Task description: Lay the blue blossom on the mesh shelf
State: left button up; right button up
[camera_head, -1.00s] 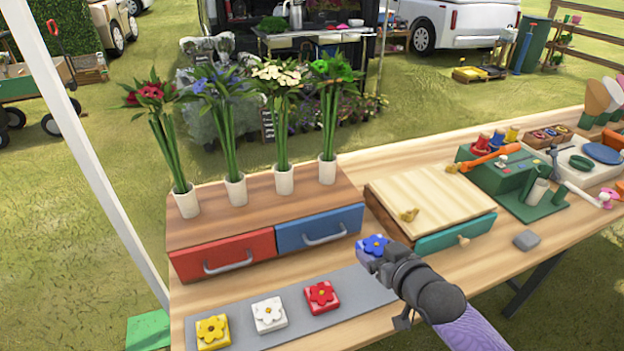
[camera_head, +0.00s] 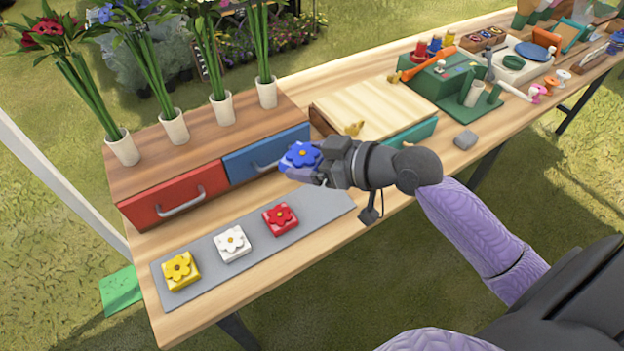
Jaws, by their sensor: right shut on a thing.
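The blue blossom (camera_head: 301,155) is a blue flower on a small block. My right gripper (camera_head: 318,166) is shut on it. It appears raised above the grey mat (camera_head: 325,206), in front of the blue drawer and near the left end of the wooden-lidded box. My left gripper is not in view. I cannot make out a mesh shelf in this view.
Yellow (camera_head: 180,270), white (camera_head: 232,243) and red (camera_head: 281,218) flower blocks lie on the mat. Behind are a red drawer (camera_head: 175,196), a blue drawer (camera_head: 262,159) and several vases. The lidded box (camera_head: 370,103) and a green tool station (camera_head: 440,85) stand to the right.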

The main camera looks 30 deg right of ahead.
jog(key=w+d+f+m+t+h, duration=0.2)
jog(key=w+d+f+m+h, duration=0.2)
jog(key=f, duration=0.5)
jog(key=shift+d+m+h, duration=0.8)
jog(key=shift+d+h, duration=0.2)
jog(key=shift+h, duration=0.1)
